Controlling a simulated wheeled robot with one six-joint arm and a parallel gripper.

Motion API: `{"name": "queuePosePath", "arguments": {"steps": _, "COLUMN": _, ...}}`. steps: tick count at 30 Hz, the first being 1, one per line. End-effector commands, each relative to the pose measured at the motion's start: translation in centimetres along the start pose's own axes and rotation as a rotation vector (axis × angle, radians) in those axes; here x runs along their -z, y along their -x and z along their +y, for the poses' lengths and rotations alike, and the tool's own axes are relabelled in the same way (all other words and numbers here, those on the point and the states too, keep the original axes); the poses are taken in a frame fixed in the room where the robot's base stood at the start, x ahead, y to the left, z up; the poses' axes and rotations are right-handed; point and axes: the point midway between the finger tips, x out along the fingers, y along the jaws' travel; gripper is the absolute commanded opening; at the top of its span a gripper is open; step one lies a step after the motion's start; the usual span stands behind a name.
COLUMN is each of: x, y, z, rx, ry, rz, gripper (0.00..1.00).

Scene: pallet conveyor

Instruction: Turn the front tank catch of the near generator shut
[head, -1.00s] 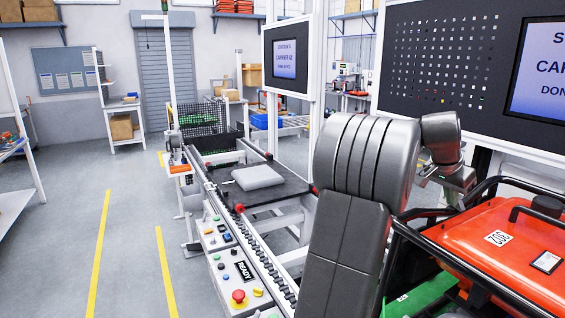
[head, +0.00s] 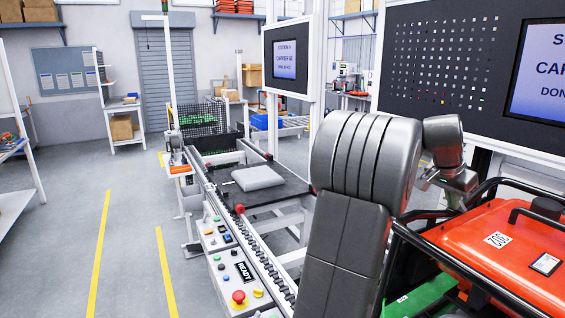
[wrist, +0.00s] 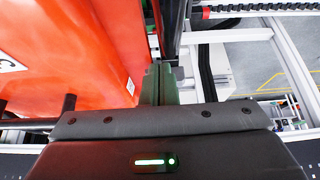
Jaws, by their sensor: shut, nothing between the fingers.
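In the wrist view the tank (wrist: 70,60) fills the left side. My gripper (wrist: 160,70) shows in the wrist view with its narrow fingers together and empty. The fingertips are beside the tank's edge, by a dark upright bar (wrist: 172,25). I cannot make out the front tank catch in either view. In the head view my arm hides the gripper's fingers and part of the generator.
A large screen board (head: 440,60) is behind the generator. The floor at left is clear.

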Motion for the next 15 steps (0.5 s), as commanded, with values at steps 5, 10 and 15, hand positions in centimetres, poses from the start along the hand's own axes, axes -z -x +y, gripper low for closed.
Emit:
{"name": "queuePosePath", "arguments": {"steps": 5, "x": 0.6, "y": 1.1, "z": 0.0, "rx": 0.0, "ry": 0.0, "rz": 0.0, "gripper": 0.0}}
{"name": "queuePosePath", "arguments": {"steps": 10, "x": 1.6, "y": 3.0, "z": 0.0, "rx": 0.0, "ry": 0.0, "rz": 0.0, "gripper": 0.0}}
{"name": "queuePosePath", "arguments": {"steps": 15, "x": 2.4, "y": 4.4, "z": 0.0, "rx": 0.0, "ry": -0.001, "rz": 0.0, "gripper": 0.0}}
